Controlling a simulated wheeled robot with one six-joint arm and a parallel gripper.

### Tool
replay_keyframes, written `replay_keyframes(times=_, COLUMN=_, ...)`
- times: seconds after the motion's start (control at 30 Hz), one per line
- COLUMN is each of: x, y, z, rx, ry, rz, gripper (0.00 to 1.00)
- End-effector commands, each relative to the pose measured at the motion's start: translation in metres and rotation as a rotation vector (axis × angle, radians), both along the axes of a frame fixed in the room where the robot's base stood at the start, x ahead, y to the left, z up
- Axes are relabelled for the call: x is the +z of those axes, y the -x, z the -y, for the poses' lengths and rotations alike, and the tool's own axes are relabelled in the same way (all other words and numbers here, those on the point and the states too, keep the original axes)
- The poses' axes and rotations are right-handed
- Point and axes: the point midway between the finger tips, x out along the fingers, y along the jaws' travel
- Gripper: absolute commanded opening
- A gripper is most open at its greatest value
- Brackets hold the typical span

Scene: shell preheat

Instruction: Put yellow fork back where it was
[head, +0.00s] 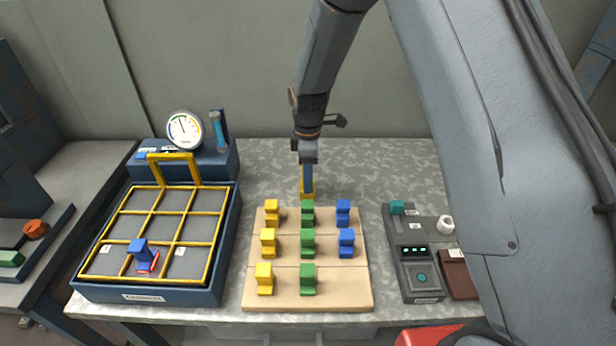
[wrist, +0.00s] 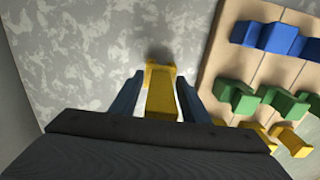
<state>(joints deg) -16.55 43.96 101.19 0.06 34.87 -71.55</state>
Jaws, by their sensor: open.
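The yellow fork (head: 307,194) is at the metal table top just behind the wooden board (head: 335,291). In the wrist view the fork (wrist: 161,97) lies between the two blue fingers of my gripper (wrist: 157,88), with its notched end pointing away. My gripper (head: 307,183) points down, and its fingers are open, one on each side of the fork. A dark shadow shows on the table beyond the fork's far end. I cannot tell whether the fork rests on the table.
The board holds yellow (head: 268,243), green (head: 308,244) and blue (head: 346,242) pieces. A blue tray (head: 150,293) with a yellow grid stands left, holding a blue piece (head: 139,251). A gauge (head: 184,130) stands behind it. A control box (head: 420,279) is at right.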

Motion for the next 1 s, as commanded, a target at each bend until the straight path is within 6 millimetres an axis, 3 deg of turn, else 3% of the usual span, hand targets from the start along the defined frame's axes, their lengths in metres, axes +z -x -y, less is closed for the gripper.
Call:
replay_keyframes(times=0.23, x=0.024, y=-0.002, z=0.000, rx=0.000, ry=-0.001, rz=0.004, gripper=0.42)
replay_keyframes(times=0.7, x=0.108, y=-0.001, z=0.000, rx=0.000, ry=-0.001, rz=0.003, gripper=0.42)
replay_keyframes(times=1.0, x=0.122, y=0.000, z=0.001, rx=-0.006, ry=0.000, rz=0.001, gripper=0.42)
